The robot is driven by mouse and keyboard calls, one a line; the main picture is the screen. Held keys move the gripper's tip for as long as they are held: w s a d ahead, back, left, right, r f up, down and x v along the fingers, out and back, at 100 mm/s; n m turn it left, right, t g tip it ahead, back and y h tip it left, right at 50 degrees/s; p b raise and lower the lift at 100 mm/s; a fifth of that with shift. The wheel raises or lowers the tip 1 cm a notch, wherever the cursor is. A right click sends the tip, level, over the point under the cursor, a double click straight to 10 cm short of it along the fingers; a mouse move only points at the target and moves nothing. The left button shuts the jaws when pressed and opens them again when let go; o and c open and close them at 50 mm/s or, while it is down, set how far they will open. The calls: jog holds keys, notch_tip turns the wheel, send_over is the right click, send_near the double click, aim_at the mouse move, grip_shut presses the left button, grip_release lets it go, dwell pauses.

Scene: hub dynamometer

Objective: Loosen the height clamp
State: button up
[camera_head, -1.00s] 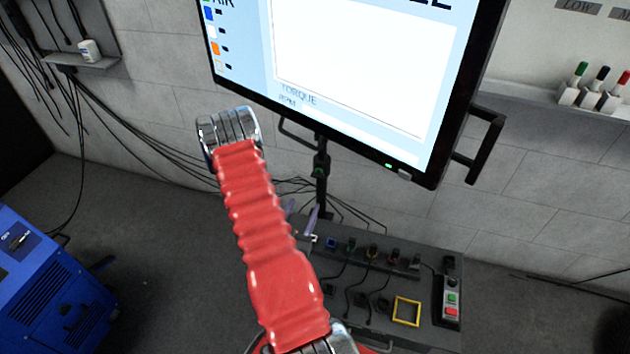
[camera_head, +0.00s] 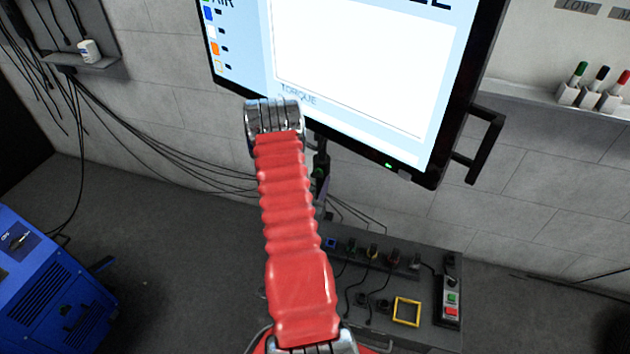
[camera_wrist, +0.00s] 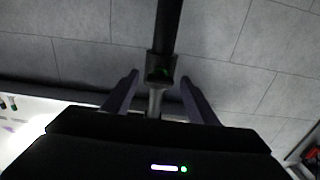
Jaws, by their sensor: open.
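The height clamp (camera_head: 319,172) is a small dark collar with a green mark on the post below the monitor. My red arm partly covers the post in the head view. In the wrist view the clamp (camera_wrist: 161,68) sits on the dark post, near the middle, with a paler rod below it in the picture. My gripper (camera_wrist: 158,78) is open, with one finger on each side of the clamp and rod. Gaps show on both sides, and I see no contact. My fingers are mostly hidden behind the arm in the head view.
The large monitor (camera_head: 350,65) with a side handle (camera_head: 488,140) hangs above the clamp. Below stands a dark bench (camera_head: 440,262) with sockets, cables, a yellow frame (camera_head: 406,311) and a button box (camera_head: 451,300). A blue machine (camera_head: 45,290) stands at left. Cables run along the wall.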

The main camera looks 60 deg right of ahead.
jog(key=shift+d, duration=0.35)
jog(key=shift+c, duration=0.4)
jog(key=c, duration=1)
jog(key=shift+n, duration=0.4)
jog(key=shift+w+a+f+n, duration=0.1)
jog(key=shift+n, duration=3.85)
jog(key=shift+w+n, duration=0.1)
jog(key=shift+n, duration=3.85)
